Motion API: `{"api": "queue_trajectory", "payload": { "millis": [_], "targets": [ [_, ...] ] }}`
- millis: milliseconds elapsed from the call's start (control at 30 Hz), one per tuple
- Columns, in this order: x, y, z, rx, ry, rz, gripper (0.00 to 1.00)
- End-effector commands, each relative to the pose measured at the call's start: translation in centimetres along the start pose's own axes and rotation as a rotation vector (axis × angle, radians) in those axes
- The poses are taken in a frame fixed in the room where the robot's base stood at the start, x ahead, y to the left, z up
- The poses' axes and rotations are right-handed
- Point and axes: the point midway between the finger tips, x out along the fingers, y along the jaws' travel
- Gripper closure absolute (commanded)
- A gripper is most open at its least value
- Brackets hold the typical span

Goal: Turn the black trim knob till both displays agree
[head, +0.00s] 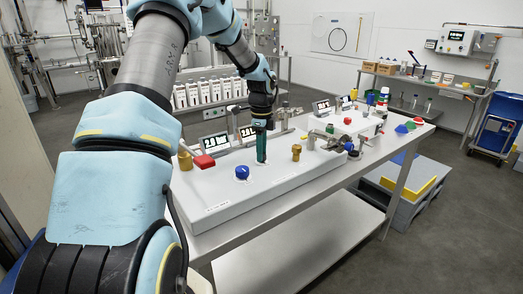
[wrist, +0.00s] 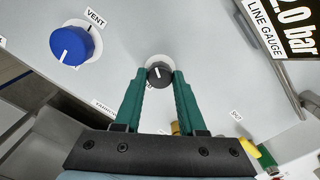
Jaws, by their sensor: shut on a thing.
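The black trim knob (wrist: 160,73) sits on a white ring on the pale panel, its white mark pointing up and slightly left in the wrist view. My gripper (wrist: 160,76), with green fingers, is shut on it from both sides. In the head view my gripper (head: 261,159) points down at the panel and hides the knob. Two displays stand behind it: the left one (head: 214,141) seems to read 2.0, and the right one (head: 246,132) is small, also seeming to start with 2. A display labelled LINE GAUGE (wrist: 298,30) reads 2.0 bar in the wrist view, partly cut off.
A blue VENT knob (wrist: 72,46) is left of the black knob; it also shows in the head view (head: 242,172). Pipework and valves (head: 335,140) lie to the right.

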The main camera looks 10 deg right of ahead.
Motion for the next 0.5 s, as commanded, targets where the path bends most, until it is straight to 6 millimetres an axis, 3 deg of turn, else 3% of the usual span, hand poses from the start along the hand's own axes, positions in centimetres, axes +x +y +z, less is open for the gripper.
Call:
{"api": "queue_trajectory", "payload": {
  "millis": [400,433,500],
  "targets": [
    [-0.04,-0.06,-0.07,0.007,0.001,-0.002,1.00],
    [-0.04,-0.06,-0.07,0.007,0.001,-0.002,0.58],
    [-0.04,-0.05,-0.06,0.007,0.001,-0.002,0.50]
  ]
}}
